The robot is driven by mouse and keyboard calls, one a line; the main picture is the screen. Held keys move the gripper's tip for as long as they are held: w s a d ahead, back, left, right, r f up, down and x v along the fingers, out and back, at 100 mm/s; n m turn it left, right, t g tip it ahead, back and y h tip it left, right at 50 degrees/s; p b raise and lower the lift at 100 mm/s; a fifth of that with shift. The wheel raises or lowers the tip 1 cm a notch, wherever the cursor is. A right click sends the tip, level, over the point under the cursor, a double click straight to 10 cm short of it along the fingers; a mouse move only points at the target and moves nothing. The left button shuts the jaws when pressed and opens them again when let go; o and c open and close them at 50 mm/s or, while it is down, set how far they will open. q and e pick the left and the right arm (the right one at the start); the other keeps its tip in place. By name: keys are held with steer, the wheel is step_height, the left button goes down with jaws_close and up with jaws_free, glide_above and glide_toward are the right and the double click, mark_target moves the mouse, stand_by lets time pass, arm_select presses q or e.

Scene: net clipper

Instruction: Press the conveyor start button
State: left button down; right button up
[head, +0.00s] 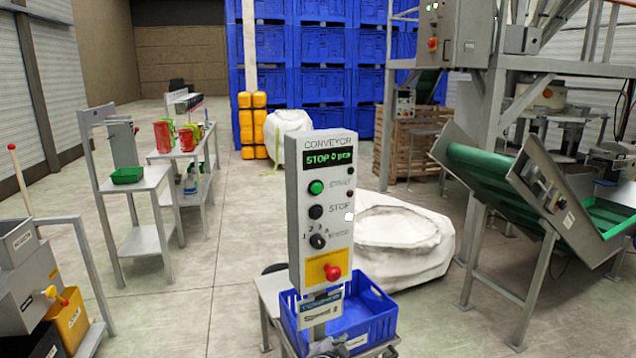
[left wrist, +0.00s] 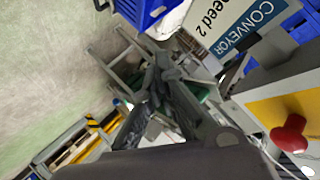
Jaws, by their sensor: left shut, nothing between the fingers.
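The conveyor control panel (head: 321,200) stands upright in the middle of the head view. Its display (head: 329,158) reads STOP with a 0 count. The green start button (head: 316,187) is the upper button, with the black stop button (head: 315,212) below it. The green button is outside that view. My right gripper is not visible.
A speed dial (head: 317,241) and the red knob (head: 332,272) sit lower on the panel. A blue crate (head: 376,318) is behind its foot. A white sack (head: 425,265) and green conveyor (head: 480,168) stand to the right.

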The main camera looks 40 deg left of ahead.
mark_target(317, 188)
arm_select(q)
steer(key=s+d+r+t+y+p, duration=0.1)
steer(key=r+t+p, duration=0.1)
steer(key=r, duration=1.7)
steer(key=s+d+r+t+y+p, duration=0.1)
steer(key=r+t, duration=0.3)
steer(key=r, duration=1.6)
steer(key=shift+p+v, duration=0.8)
steer(key=shift+v, duration=0.05)
steer(key=shift+w+a+b, duration=0.15)
steer(key=shift+w+a, duration=0.55)
steer(key=shift+a, duration=0.6)
steer(key=shift+w+a+b, duration=0.2)
steer(key=shift+w+a, duration=0.45)
steer(key=shift+a, duration=0.6)
steer(key=shift+w+a+b, duration=0.15)
steer(key=shift+w+a, duration=0.55)
steer(key=shift+a, duration=0.6)
steer(key=shift+w+a, duration=0.2)
steer(key=shift+a, duration=0.15)
